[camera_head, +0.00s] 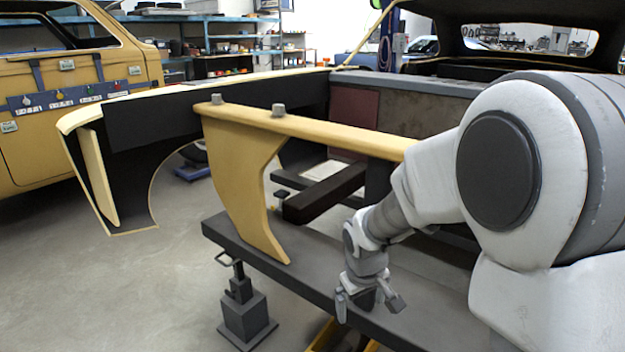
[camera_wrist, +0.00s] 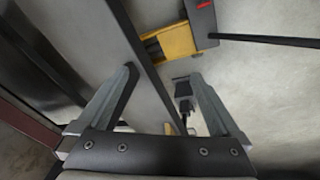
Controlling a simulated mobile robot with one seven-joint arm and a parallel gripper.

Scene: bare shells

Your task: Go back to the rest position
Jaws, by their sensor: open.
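My gripper (camera_head: 368,304) hangs from my arm at the lower middle right of the head view, in front of the dark grey beam of the car frame. In the wrist view my gripper (camera_wrist: 160,95) shows two grey fingers spread wide apart with nothing between them. Below the fingers are the dark beam (camera_wrist: 150,85), the floor and a black stand (camera_wrist: 184,92). No held object shows.
A yellow fender panel (camera_head: 240,160) with two grey knobs on its top edge stands left of my arm. The dark beam (camera_head: 265,255) runs below it. A jack stand (camera_head: 245,315) is on the floor. A yellow car body (camera_head: 70,130) stands at left.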

